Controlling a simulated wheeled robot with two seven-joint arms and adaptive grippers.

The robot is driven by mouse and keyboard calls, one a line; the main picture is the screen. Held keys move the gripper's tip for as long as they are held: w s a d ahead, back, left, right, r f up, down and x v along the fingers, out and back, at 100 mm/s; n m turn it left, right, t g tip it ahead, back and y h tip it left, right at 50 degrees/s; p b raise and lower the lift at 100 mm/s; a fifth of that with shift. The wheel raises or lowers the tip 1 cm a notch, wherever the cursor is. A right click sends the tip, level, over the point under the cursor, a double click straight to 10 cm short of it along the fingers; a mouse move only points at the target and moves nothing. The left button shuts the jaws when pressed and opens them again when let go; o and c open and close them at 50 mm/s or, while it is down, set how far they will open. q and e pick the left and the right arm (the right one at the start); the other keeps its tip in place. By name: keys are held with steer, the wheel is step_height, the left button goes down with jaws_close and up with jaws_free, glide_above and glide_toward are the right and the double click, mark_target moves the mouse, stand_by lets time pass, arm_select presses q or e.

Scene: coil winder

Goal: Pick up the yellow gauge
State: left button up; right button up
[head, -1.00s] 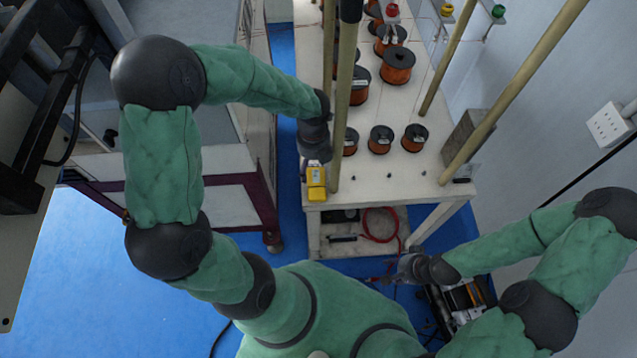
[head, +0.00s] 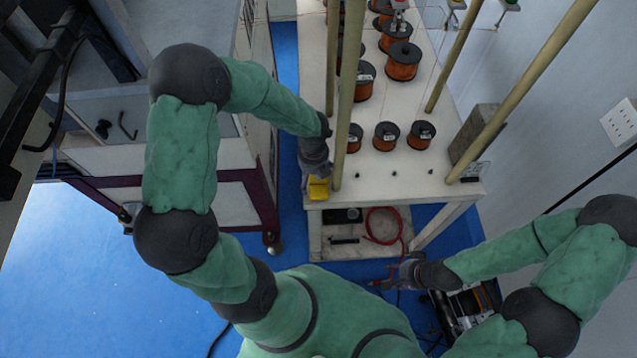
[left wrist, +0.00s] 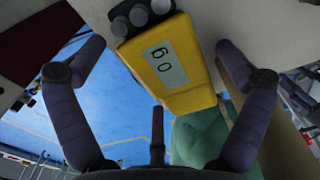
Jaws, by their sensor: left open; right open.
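The yellow gauge (head: 318,188) lies at the near left corner of the white table (head: 400,185). In the left wrist view the gauge (left wrist: 168,66) shows its grey display and dark round knobs at one end. My left gripper (head: 316,166) is over the gauge and hides part of it in the head view. In the left wrist view its open fingers (left wrist: 155,95) stand apart, with the gauge between and beyond them; I see no finger closed on it. My right gripper (head: 392,282) is away from the table top, low at the right, and holds nothing that I can make out.
Wooden poles (head: 347,95) rise close to the right of my left gripper. Several copper wire spools (head: 386,136) stand on the table. A lower shelf holds a red cable (head: 382,226). A cabinet (head: 225,200) stands left of the table, with blue floor between.

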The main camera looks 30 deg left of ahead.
arm_select(q)
steer(key=c, duration=1.3)
steer(key=shift+r, duration=0.1)
